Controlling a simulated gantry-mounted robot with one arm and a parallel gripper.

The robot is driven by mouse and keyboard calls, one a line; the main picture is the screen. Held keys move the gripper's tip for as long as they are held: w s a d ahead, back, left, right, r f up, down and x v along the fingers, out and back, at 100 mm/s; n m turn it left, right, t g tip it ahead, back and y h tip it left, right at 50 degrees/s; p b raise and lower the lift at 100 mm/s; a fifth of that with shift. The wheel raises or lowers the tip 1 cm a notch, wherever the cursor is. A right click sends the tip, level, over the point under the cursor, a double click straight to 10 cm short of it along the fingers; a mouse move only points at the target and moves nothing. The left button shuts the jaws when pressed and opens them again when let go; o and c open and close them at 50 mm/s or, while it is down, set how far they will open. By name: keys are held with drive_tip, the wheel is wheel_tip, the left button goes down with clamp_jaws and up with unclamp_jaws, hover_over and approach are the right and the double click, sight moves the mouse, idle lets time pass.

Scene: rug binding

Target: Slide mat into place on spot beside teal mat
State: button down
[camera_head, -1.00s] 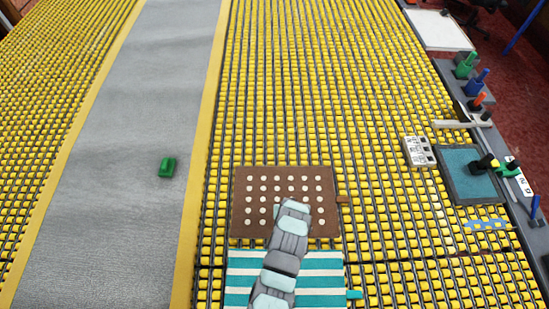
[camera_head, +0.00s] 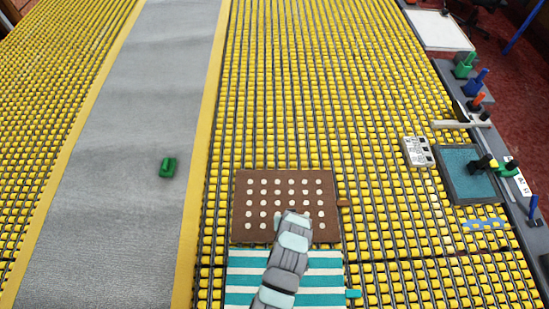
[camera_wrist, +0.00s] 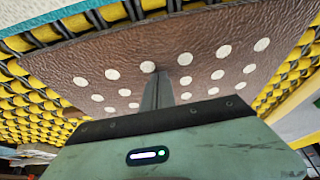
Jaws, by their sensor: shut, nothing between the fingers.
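The brown mat with white dots (camera_head: 325,215) lies flat on the yellow rollers, just above the teal-and-white striped mat (camera_head: 328,275) in the head view. Their facing edges are close. The wrist view shows a narrow strip of rollers between the brown mat (camera_wrist: 215,45) and the teal edge (camera_wrist: 75,10). My gripper (camera_head: 278,222) is over the lower middle of the brown mat, its fingers shut and empty. In the wrist view the fingertips (camera_wrist: 157,75) are at the mat's top surface; whether they press on it is hard to tell. My arm hides part of both mats.
A grey lane (camera_head: 110,130) with yellow borders runs along the left, with a small green block (camera_head: 168,167) on it. A white box (camera_head: 418,151), a dark teal tray (camera_head: 470,185) and a blue-yellow strip (camera_head: 487,225) are at right. The rollers above the brown mat are clear.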

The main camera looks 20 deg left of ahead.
drive_tip(key=shift+s+d, duration=0.1)
drive_tip(key=shift+s, duration=0.1)
drive_tip(key=shift+s+d+f, duration=0.1)
drive_tip(key=shift+s+d, duration=0.05)
drive_tip(key=shift+s, duration=0.35)
drive_tip(key=shift+s+d, duration=0.15)
drive_tip(key=shift+s, duration=0.3)
drive_tip(key=shift+s, duration=0.2)
drive_tip(key=shift+s+d, duration=0.2)
drive_tip(key=shift+s, duration=0.2)
wheel_tip(320, 180, up, 7)
drive_tip(key=p, duration=0.3)
idle(0.6)
drive_tip(key=shift+w, duration=0.1)
idle(0.3)
